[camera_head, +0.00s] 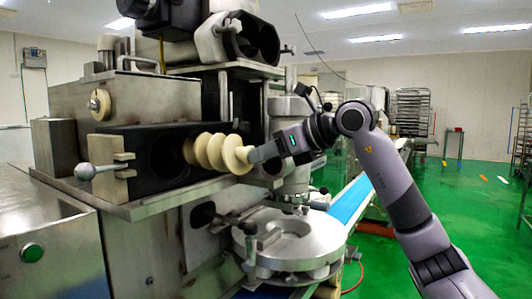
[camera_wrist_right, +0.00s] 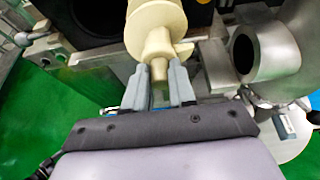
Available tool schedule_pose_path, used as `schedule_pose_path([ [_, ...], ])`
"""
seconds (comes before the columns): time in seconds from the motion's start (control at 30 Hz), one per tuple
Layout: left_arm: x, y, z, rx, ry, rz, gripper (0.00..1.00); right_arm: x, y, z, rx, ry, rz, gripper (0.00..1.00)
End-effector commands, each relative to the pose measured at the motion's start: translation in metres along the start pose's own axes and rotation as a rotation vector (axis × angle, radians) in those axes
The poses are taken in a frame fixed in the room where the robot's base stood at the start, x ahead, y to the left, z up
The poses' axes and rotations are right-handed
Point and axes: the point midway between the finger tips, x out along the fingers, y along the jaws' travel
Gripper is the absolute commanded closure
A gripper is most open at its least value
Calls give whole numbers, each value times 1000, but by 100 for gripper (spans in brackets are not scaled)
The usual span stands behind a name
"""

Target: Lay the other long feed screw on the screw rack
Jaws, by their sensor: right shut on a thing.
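A cream-coloured long feed screw (camera_head: 212,151) sticks out of a dark opening in the black housing (camera_head: 135,150) of the machine. Its inner end is hidden inside the opening. My right gripper (camera_head: 258,154) is at the screw's outer end. In the right wrist view, the fingers of my right gripper (camera_wrist_right: 160,84) are shut on the narrow end of the feed screw (camera_wrist_right: 157,32). My left gripper is not in view. I cannot make out the screw rack for certain in these views.
A round metal turntable (camera_head: 285,236) lies below the screw. A ball-ended lever (camera_head: 86,171) stands out at the housing's left. A blue conveyor belt (camera_head: 350,200) runs behind my right arm. Tray trolleys (camera_head: 410,112) stand farther back. Open green floor lies to the right.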

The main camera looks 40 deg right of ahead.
Motion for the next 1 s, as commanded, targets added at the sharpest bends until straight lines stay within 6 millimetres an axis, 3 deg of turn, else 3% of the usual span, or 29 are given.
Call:
schedule_pose_path([
  [0.27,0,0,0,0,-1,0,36,0,0,1,-1,-2,1,100],
  [0.3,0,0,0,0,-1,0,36,0,0,1,-1,-2,1,69],
  [0.37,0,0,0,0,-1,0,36,0,0,1,-1,-2,1,49],
  [0.4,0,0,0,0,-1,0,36,0,0,1,0,-2,1,46],
  [0.57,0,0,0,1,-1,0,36,0,0,0,0,-2,1,46],
  [0.63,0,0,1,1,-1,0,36,0,0,0,0,-2,1,35],
  [1.0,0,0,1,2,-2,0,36,0,0,0,0,-1,1,35],
])
